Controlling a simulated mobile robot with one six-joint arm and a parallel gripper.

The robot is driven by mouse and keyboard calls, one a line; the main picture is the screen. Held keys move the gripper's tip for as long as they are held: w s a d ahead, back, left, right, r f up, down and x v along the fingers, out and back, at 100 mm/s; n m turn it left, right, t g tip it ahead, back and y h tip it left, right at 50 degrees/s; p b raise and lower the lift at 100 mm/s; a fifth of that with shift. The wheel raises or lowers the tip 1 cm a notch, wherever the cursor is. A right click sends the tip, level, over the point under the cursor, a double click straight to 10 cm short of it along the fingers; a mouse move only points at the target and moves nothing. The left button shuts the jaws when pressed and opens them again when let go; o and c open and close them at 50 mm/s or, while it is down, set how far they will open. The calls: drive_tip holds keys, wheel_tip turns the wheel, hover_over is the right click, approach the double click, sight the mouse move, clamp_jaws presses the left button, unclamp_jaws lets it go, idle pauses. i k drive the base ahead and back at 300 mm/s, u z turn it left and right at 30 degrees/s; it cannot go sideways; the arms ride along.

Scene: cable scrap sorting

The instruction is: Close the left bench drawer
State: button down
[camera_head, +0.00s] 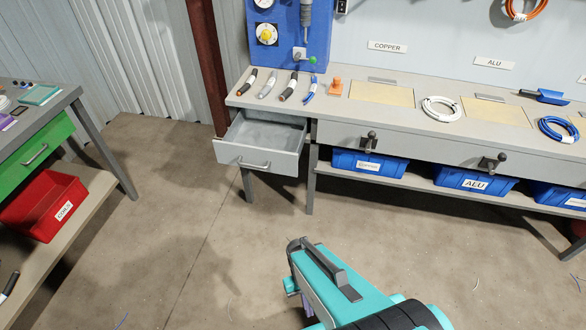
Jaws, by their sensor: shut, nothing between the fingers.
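The left bench drawer (257,159) is pulled out from under the left end of the grey bench (340,112). Its inside looks empty, and a bar handle sits on its light grey front. My gripper (296,243) is at the bottom middle of the picture, in front of the bench and apart from the drawer, to its lower right. It is shut and holds nothing; its fingertips are partly hidden by its own body.
Cable pieces (290,86) lie on the bench top above the drawer. Blue bins (370,164) stand on the lower shelf. At the left is another table with a green drawer (35,148) and a red bin (45,205). The floor (190,220) between is mostly clear.

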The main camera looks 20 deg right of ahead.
sight(256, 139)
drive_tip(key=z, duration=0.9)
drive_tip(key=k, duration=0.15)
drive_tip(key=u, duration=2.5)
drive_tip(key=i, duration=1.45)
drive_tip(key=z, duration=0.8)
